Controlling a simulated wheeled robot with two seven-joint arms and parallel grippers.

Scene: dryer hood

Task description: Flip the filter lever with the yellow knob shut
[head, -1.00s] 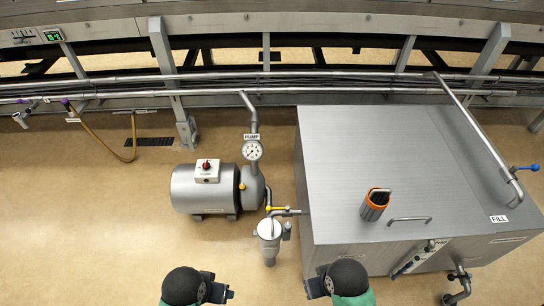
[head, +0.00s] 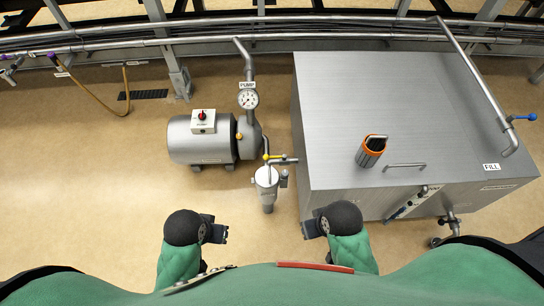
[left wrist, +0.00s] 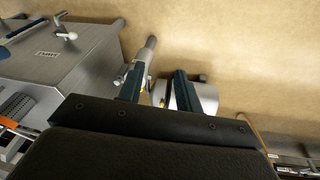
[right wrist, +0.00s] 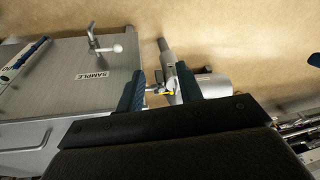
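The filter lever with its yellow knob (head: 275,157) is small in the head view. It sits on top of the grey filter housing (head: 267,180), by the short pipe to the steel tank, and seems to lie roughly along that pipe. A yellow part of it (right wrist: 168,94) shows between the fingers in the right wrist view, beyond them. My left gripper (head: 222,232) is open and empty, below and left of the filter. My right gripper (head: 307,228) is open and empty, below and right of it. Neither touches the lever.
The large steel tank (head: 400,100) stands right of the filter, with an orange-rimmed cylinder (head: 371,151) on top. The grey pump (head: 200,140) with a red switch and a gauge (head: 248,99) stands left. Pipes run along the back. Floor is free in front of the pump.

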